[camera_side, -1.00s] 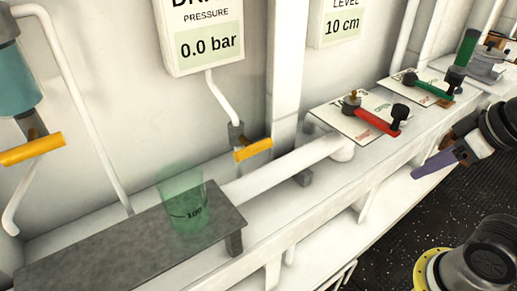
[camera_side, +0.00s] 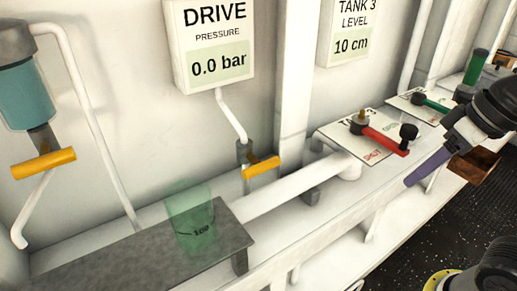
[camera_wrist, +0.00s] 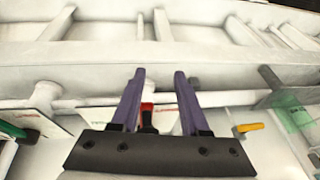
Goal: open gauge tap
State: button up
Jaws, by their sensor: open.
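A tap with a yellow handle (camera_side: 261,168) sits on the pipe below the drive pressure gauge (camera_side: 213,55), which reads 0.0 bar. The handle lies across the pipe. A yellow handle also shows at right in the wrist view (camera_wrist: 249,127). A second yellow-handled tap (camera_side: 43,163) is below a teal cylinder at far left. My gripper (camera_side: 412,180) is at right in the side view, in front of the red-lever valve and well right of the gauge tap. In the wrist view its two purple fingers (camera_wrist: 160,76) are apart with nothing between their tips.
A red lever (camera_side: 385,140) on a plate and a green lever (camera_side: 432,103) are on the bench near my gripper. A translucent green beaker (camera_side: 190,220) stands on a grey shelf (camera_side: 110,255). A wooden box (camera_side: 474,165) is behind my gripper. A white pipe (camera_side: 295,188) runs along the bench.

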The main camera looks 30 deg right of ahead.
jog(key=w+a+r+g+y, duration=0.25)
jog(key=w+a+r, duration=0.4)
jog(key=a, duration=0.35)
jog(key=g+h, duration=0.2)
send_near(254, 156)
jog(key=shift+t, duration=0.25)
jog(key=x, duration=0.8)
jog(key=shift+s, duration=0.25)
grip_shut()
